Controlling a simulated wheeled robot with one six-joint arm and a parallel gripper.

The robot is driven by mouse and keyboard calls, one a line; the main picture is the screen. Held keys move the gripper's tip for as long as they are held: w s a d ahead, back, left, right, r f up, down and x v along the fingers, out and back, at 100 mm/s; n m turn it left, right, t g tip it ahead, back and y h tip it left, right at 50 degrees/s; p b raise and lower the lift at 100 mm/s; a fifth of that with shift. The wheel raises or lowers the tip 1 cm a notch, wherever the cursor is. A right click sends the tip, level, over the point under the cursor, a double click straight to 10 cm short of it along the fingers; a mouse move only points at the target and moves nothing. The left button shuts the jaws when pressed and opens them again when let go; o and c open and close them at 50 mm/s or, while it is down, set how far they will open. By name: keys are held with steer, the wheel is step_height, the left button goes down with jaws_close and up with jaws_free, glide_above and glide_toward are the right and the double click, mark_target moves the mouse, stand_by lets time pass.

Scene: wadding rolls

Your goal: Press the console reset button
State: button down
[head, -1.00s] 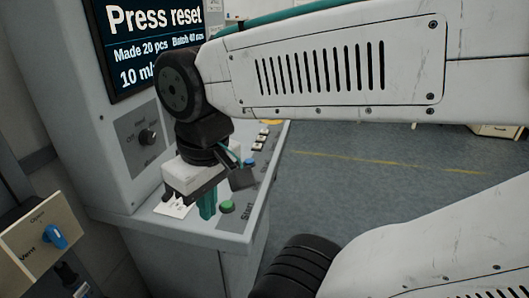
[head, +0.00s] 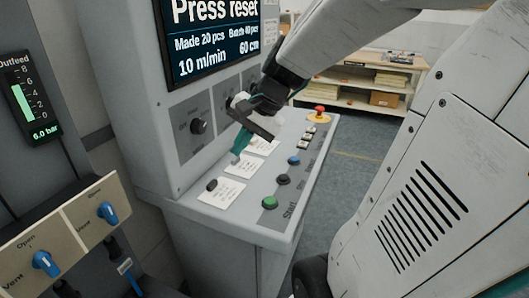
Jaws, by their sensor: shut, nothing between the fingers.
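The console (head: 245,222) has a sloped panel with a row of buttons. A blue button (head: 293,160) sits mid-row; its label is too small to read. A black button (head: 283,179) and a green button (head: 269,202), labelled Start, are nearer. The screen (head: 215,40) reads "Press reset". My gripper (head: 238,156) is shut and empty, its teal fingertips pointing down over the white cards, left of the blue button and apart from it. Whether the fingertips touch a card I cannot tell.
White cards (head: 219,193) lie along the panel's left. A valve plate (head: 75,240) with blue knobs is at lower left. Shelves (head: 365,87) stand behind.

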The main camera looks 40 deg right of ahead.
steer(key=w+d+f+m+t, duration=0.2)
steer(key=w+d+m+t, duration=0.15)
steer(key=d+m, duration=0.6)
steer(key=m+t+h, duration=0.1)
steer(key=m+h, duration=0.2)
steer(key=m, duration=0.2)
glide_above(297, 159)
step_height(297, 159, down, 3)
steer(key=shift+d+n, duration=0.1)
steer(key=shift+n, duration=0.15)
steer(key=shift+f, duration=0.1)
steer(key=shift+f, duration=4.3)
steer(key=shift+f, duration=0.1)
steer(key=shift+f, duration=0.35)
